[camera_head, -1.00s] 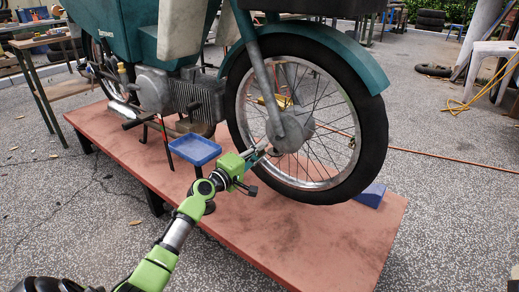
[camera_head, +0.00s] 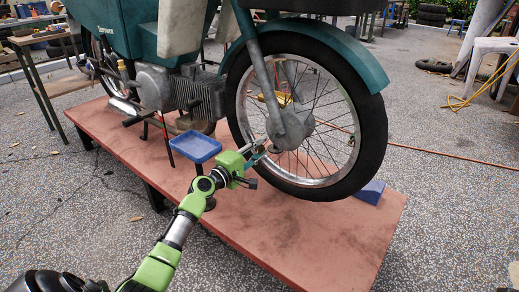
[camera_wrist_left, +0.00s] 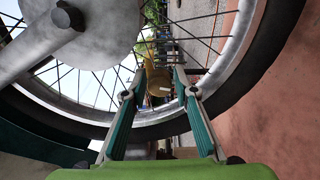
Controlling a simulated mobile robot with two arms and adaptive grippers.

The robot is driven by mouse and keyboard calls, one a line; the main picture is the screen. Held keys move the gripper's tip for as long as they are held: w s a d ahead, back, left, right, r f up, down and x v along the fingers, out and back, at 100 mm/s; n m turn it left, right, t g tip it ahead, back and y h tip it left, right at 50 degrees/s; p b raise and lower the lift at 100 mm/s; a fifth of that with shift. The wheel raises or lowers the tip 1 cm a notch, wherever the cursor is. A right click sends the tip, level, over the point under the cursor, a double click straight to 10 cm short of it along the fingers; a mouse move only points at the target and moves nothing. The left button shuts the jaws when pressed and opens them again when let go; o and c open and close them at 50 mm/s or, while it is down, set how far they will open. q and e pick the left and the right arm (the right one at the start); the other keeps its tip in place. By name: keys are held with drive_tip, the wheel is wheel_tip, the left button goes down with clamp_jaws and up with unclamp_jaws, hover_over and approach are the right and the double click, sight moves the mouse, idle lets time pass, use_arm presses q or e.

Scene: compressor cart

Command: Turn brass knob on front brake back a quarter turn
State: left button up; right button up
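The front wheel (camera_head: 340,175) of the teal motorcycle has a grey hub with the front brake (camera_head: 291,130). My left gripper (camera_head: 265,149) is at the lower left of this hub. In the left wrist view a small brass knob (camera_wrist_left: 159,87) shows between the fingertips of my left gripper (camera_wrist_left: 160,78). The fingers are apart, one on each side of the knob. I cannot tell whether either touches it. In the head view I cannot make out the knob at the fingertips. My right gripper is not in view.
The motorcycle stands on a low red platform (camera_head: 270,225). A blue tray (camera_head: 196,147) is left of my left gripper. A blue wedge (camera_head: 370,192) is by the wheel. Spokes and the tyre are close around the gripper. A workbench (camera_head: 45,75) stands at far left.

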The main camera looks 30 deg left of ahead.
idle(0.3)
use_arm(q)
drive_tip(key=s, duration=1.2)
drive_tip(key=shift+a, duration=0.4)
